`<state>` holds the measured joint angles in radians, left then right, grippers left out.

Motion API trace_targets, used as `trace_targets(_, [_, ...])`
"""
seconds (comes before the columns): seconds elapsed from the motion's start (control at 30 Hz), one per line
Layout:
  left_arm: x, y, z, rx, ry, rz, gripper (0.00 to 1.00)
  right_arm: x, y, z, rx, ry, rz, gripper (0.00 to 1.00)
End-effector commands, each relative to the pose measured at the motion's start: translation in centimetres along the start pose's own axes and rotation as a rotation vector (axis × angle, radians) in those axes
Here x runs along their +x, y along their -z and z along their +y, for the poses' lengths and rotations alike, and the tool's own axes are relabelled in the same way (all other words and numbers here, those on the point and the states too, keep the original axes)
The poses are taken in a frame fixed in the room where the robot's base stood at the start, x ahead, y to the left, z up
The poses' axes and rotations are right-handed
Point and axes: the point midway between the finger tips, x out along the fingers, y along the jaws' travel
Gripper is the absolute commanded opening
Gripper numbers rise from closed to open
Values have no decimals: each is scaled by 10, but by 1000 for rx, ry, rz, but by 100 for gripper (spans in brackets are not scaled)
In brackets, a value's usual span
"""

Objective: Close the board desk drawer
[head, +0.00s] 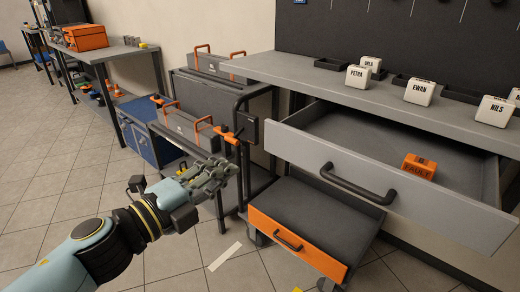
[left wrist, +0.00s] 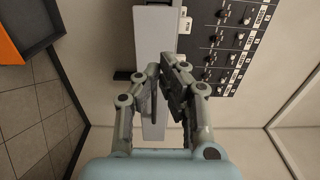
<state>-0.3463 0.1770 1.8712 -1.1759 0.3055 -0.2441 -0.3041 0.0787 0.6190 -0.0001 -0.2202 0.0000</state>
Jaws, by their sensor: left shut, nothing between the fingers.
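The board desk's grey drawer (head: 440,207) is pulled out under the grey desk top (head: 310,78) in the head view. Its front carries a black bar handle (head: 358,184), and an orange block marked FAULT (head: 418,167) lies inside. My left gripper (head: 228,172) is shut and empty, to the left of the drawer front and apart from it. In the left wrist view its fingers (left wrist: 165,68) are together in front of a pale grey panel; I cannot tell which part of the desk that is. My right gripper is not in view.
A lower orange-fronted drawer (head: 296,243) also stands open beneath the grey one. White name blocks (head: 419,91) and black trays stand on the desk top. A dark cart with grey toolboxes (head: 184,126) is behind my left gripper. Tiled floor (head: 180,262) is mostly clear at front left.

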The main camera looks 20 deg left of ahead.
Motion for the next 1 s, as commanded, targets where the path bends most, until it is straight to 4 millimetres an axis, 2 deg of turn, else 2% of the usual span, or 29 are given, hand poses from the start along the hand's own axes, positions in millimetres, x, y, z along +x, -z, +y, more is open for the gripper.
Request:
trace_targets(0.1, [22,0,-5,-2,6,-2,0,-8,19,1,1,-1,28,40])
trace_targets(0.2, [43,0,-5,-4,6,-1,0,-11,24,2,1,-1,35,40])
trace_targets(0.33, [72,0,-4,-5,5,-2,0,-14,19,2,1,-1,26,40])
trace_targets(0.53, [108,0,-2,-4,4,-1,0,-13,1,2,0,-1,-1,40])
trace_targets(0.73, [128,0,-1,-4,2,-1,0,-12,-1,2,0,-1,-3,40])
trace_targets(1.0, [131,0,-1,-4,0,-1,0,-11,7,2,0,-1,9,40])
